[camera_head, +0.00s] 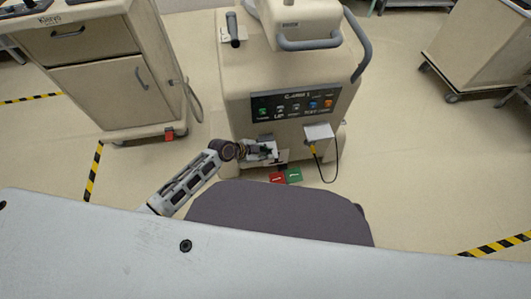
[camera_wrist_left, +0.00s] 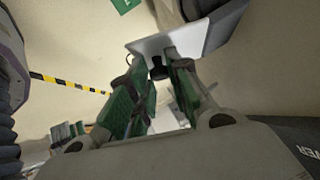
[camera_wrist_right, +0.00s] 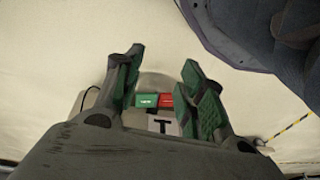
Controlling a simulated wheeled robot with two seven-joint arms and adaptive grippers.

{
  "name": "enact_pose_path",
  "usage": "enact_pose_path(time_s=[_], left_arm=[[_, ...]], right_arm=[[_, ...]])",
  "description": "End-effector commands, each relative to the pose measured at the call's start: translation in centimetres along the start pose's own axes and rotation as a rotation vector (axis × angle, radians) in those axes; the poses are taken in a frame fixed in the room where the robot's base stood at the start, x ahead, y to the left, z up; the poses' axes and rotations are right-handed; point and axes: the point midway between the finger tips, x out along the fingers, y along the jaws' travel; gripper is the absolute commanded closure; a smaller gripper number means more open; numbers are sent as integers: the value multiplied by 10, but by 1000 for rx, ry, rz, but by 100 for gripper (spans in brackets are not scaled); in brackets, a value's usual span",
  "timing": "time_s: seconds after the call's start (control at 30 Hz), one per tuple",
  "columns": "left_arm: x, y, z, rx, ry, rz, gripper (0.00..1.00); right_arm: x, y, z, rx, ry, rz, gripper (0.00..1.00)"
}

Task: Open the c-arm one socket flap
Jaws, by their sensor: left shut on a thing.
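The C-arm 1 cart (camera_head: 240,82) stands ahead with its labelled button panel (camera_head: 295,103) facing me. My left gripper (camera_head: 268,150) is at the low left of the cart's front and covers much of that spot. In the left wrist view, my left gripper (camera_wrist_left: 156,70) is shut on a small black tab (camera_wrist_left: 158,66) beside a pale plate (camera_wrist_left: 180,38), which looks like the socket flap. How far the flap is swung is unclear. My right gripper (camera_wrist_right: 160,75) is open and empty in the right wrist view; the head view does not show it.
A green pedal (camera_head: 294,175) and a red pedal (camera_head: 277,178) lie at the cart's foot. A white box (camera_head: 319,132) with a hanging black cable is right of my left gripper. A drawer cart (camera_head: 100,85) stands left, another cart (camera_head: 485,45) right. Open floor lies between.

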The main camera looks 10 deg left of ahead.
Motion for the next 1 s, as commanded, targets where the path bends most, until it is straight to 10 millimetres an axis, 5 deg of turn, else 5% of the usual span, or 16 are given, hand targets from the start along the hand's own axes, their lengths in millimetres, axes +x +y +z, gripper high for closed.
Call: enact_pose_path(time_s=[1.0], left_arm=[[-12,-22,-16,-285,3,287,100]], right_arm=[[28,7,4,2,9,13,60]])
